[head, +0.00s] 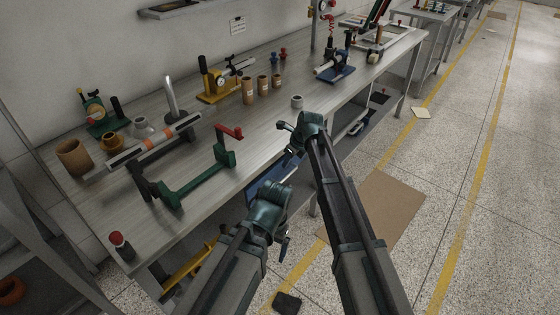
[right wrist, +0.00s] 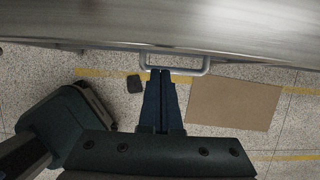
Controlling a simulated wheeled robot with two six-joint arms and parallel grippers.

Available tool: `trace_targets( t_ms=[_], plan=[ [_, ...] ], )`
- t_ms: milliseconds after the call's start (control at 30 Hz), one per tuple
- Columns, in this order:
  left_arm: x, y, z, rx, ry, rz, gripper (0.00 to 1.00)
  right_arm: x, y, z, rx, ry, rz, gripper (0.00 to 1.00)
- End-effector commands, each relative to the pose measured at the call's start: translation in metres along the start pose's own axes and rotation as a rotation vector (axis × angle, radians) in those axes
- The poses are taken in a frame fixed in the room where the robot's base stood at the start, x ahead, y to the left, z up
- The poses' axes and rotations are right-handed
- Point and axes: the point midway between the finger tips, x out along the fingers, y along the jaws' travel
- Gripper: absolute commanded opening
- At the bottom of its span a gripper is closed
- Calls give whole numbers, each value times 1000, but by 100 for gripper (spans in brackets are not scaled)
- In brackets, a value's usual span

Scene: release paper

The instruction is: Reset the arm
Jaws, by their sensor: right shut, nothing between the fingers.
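My right arm reaches up from the bottom of the head view, and its gripper (head: 291,155) hangs by the front edge of the long grey workbench (head: 215,150). In the right wrist view my right gripper (right wrist: 160,73) has its two dark blue fingers side by side, shut with nothing between them, over the floor close to the bench edge. My left arm comes in at the lower middle of the head view, bent at its green joint. Its gripper (head: 283,246) shows only as a small dark part beside the arm, so its fingers cannot be made out.
On the bench stand a green frame with a red handle (head: 200,180), brown cylinders (head: 262,84), a yellow gauge stand (head: 220,85), a blue-based device (head: 335,70) and a red-capped piece (head: 120,245). A brown sheet (head: 372,208) lies on the floor. The right-hand aisle is open.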

Motion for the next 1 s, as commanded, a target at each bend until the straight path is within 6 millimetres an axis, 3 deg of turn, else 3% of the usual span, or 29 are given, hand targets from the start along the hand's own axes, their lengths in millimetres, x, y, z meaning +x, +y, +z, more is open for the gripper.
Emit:
trace_targets(
  t_ms=[100, 567, 767, 1000],
  plan=[
    [-8, -1, 0, 0, 0, 0, 92, -9, -2, -2, 0, 1, 0, 0],
    [-8, -1, 0, 0, 0, 0, 92, -12, 0, -10, -34, 6, -1, 0],
    [-8, -1, 0, 0, 0, 0, 92, -29, 17, -63, -366, 59, -6, 0],
    [-8, -1, 0, 0, 0, 0, 92, -57, 46, -148, -966, 155, 37, 0]
  ],
)
